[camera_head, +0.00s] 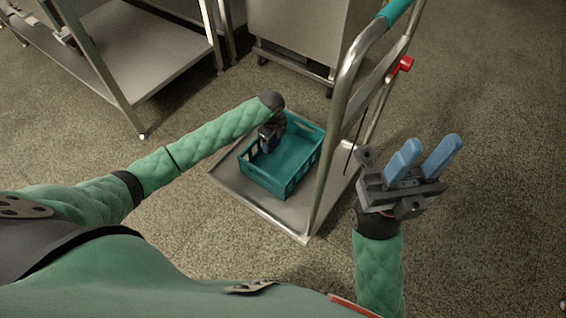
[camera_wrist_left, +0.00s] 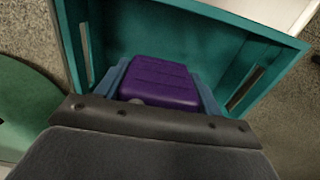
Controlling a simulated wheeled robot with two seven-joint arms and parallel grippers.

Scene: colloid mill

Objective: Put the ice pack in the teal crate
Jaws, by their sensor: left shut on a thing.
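The teal crate (camera_head: 296,176) sits on the flat deck of a metal trolley in the head view. Its walls also show in the left wrist view (camera_wrist_left: 245,45). My left gripper (camera_head: 268,143) reaches down over the left side of the crate. In the left wrist view its blue fingers are shut on a purple ice pack (camera_wrist_left: 160,82), which is inside the outline of the crate. Whether the pack touches the crate floor cannot be told. In the head view the pack is hidden by the gripper. My right gripper (camera_head: 422,160) is open and empty, to the right of the trolley.
The trolley deck (camera_head: 250,200) has a tall tubular handle (camera_head: 340,120) rising at the crate's right. A red part (camera_head: 403,65) sits on the trolley frame. A steel table (camera_head: 150,50) and a steel cabinet (camera_head: 300,35) stand behind. The speckled floor around is clear.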

